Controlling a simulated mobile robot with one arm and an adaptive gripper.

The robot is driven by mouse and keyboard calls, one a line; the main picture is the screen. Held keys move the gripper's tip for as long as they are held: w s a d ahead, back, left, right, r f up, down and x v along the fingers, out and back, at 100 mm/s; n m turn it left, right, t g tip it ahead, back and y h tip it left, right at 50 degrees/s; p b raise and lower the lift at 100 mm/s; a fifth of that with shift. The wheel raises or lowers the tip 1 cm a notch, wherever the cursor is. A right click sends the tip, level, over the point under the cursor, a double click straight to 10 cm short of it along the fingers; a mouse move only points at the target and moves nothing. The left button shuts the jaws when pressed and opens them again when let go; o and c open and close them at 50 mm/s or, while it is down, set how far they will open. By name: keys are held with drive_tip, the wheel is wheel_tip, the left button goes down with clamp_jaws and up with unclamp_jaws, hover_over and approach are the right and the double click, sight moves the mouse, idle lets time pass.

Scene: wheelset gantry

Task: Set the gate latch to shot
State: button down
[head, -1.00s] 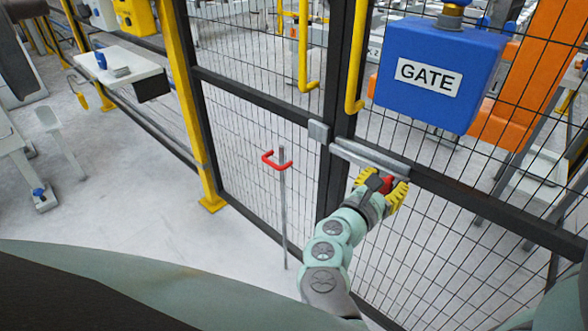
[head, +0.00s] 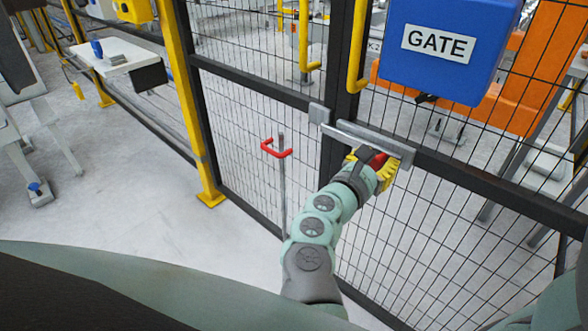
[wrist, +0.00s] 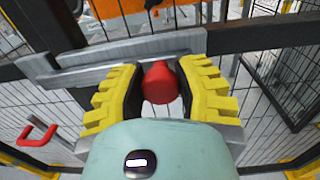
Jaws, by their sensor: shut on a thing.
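The gate latch is a grey sliding bar (head: 350,134) on the dark gate rail, with a red knob (head: 379,161) near its right end. The bar's left end lies close to a grey block (head: 319,113) on the post; I cannot tell how far it enters. My gripper (head: 371,168) has its yellow fingers on both sides of the knob. In the wrist view the knob (wrist: 160,82) sits between the fingertips of my gripper (wrist: 161,88), with the bar (wrist: 120,52) behind. The knob's stem is hidden.
A blue box (head: 445,75) labelled GATE hangs above the latch. A yellow handle (head: 356,50) is on the gate's frame. A red-handled upright rod (head: 281,175) stands left of my arm. Mesh panels and a yellow post (head: 192,120) bound the open floor (head: 110,190).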

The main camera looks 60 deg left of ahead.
drive_tip(key=a+f+b, duration=0.1)
drive_tip(key=b, duration=0.2)
drive_tip(key=shift+b, duration=0.3)
drive_tip(key=a, duration=0.1)
drive_tip(key=b, duration=0.1)
drive_tip(key=a+r+b, duration=0.1)
drive_tip(key=shift+s+a, duration=0.25)
drive_tip(key=shift+a, duration=0.05)
drive_tip(key=c, duration=0.6)
unclamp_jaws()
drive_tip(key=shift+s+a, duration=0.1)
